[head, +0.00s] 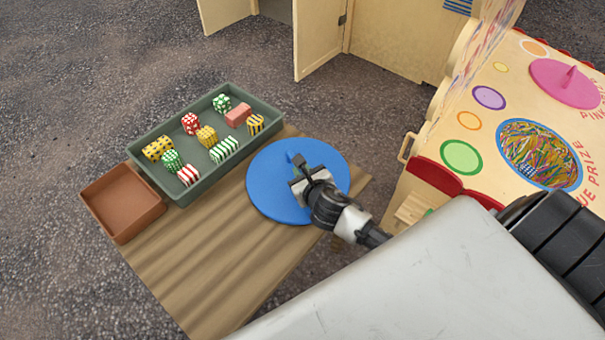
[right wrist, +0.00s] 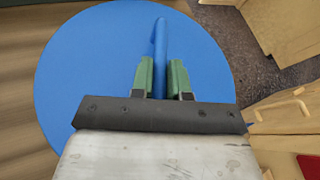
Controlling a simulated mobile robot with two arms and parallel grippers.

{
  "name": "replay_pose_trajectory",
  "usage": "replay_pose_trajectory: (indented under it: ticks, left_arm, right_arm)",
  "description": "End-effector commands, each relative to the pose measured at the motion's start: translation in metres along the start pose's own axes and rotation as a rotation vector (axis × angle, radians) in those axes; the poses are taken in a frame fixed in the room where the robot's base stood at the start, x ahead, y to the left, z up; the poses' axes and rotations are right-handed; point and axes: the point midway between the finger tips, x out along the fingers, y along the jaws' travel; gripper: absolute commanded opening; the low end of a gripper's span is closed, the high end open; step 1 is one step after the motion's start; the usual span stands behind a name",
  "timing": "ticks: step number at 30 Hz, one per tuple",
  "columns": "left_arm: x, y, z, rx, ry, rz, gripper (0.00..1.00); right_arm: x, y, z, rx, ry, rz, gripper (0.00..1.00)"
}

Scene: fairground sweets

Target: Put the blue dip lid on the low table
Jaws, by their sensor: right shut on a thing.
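The blue dip lid (head: 270,188) is a flat round disc with an upright fin-like handle (right wrist: 160,45). My right gripper (head: 303,170) is shut on that handle; in the right wrist view its green-padded fingers (right wrist: 161,80) stand on both sides of it. The lid is over the right end of the brown wooden low table (head: 205,265), and its far edge reaches past the table's back edge. I cannot tell whether the lid touches the tabletop or is just above it. My left gripper is not in view.
A dark green tray (head: 187,204) with several striped and dotted sweets and an empty brown tray (head: 122,203) are at the table's left. The front of the table is bare. A game stall with a stick-filled blue-rimmed opening (head: 540,155) and a pink lid (head: 566,84) is at right.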

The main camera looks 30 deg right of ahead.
Motion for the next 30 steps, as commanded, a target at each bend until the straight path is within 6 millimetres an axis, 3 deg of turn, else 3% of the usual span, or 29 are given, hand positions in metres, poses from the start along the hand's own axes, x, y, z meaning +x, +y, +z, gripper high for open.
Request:
replay_pose_trajectory:
  ticks: [5,6,11,22,30]
  left_arm:
    - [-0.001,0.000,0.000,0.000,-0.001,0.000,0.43]
    - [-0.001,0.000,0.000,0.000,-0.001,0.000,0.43]
    - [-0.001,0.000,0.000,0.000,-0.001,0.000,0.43]
    - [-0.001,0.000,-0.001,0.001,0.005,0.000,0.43]
    - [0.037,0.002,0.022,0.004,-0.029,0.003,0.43]
  right_arm:
    - [0.000,0.000,0.001,-0.001,-0.002,0.000,0.00]
    - [0.000,0.000,0.000,-0.001,0.001,0.000,0.19]
    - [0.000,0.000,0.000,-0.001,0.001,0.000,0.41]
    - [-0.008,-0.001,0.000,-0.003,0.002,0.000,0.41]
    - [-0.059,0.000,0.001,-0.003,0.004,0.002,0.41]
